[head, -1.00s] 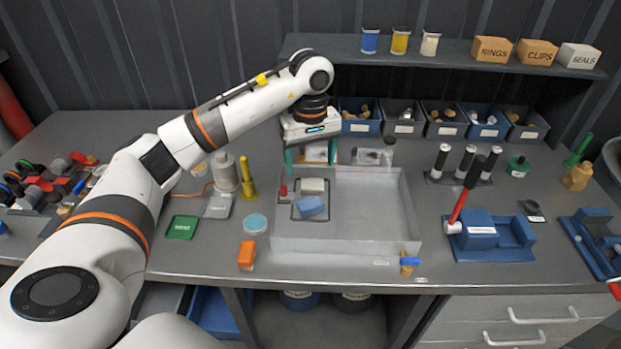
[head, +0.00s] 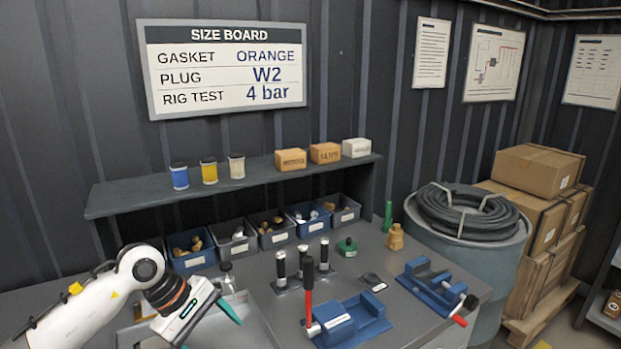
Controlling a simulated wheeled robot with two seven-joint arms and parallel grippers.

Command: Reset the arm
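My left arm (head: 95,300) comes in from the lower left in the head view. Nothing is visibly held. My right gripper is not in view.
A hose coil (head: 465,212) lies on a drum.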

